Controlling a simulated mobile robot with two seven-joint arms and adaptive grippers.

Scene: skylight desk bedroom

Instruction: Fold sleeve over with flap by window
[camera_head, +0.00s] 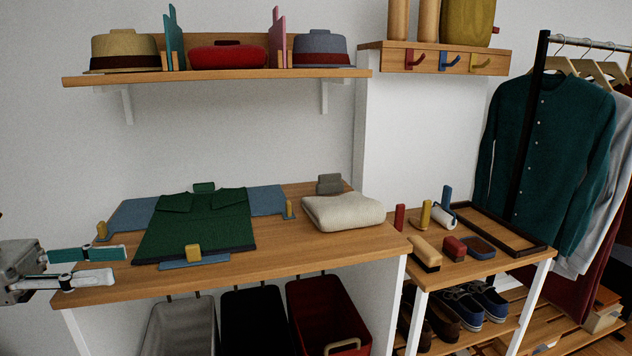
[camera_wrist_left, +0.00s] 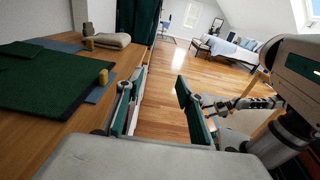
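A dark green shirt (camera_head: 195,232) lies flat on a blue folding board on the wooden desk, its sleeves folded or lying across its upper part. The board's left flap (camera_head: 128,214) and right flap (camera_head: 268,200) lie flat beside the shirt. Yellow tabs stand at the left flap (camera_head: 101,231), the right flap (camera_head: 289,209) and the front flap (camera_head: 194,252). My left gripper (camera_head: 118,267) is open and empty at the desk's left front, apart from the left tab. In the left wrist view its fingers (camera_wrist_left: 160,112) are spread. My right arm seems to show there, its gripper unclear.
A folded cream cloth (camera_head: 343,211) and a grey block (camera_head: 329,184) sit at the desk's right. Bins (camera_head: 180,325) stand below. A shelf with hats (camera_head: 215,75) hangs above. A side table with brushes (camera_head: 426,254) stands right.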

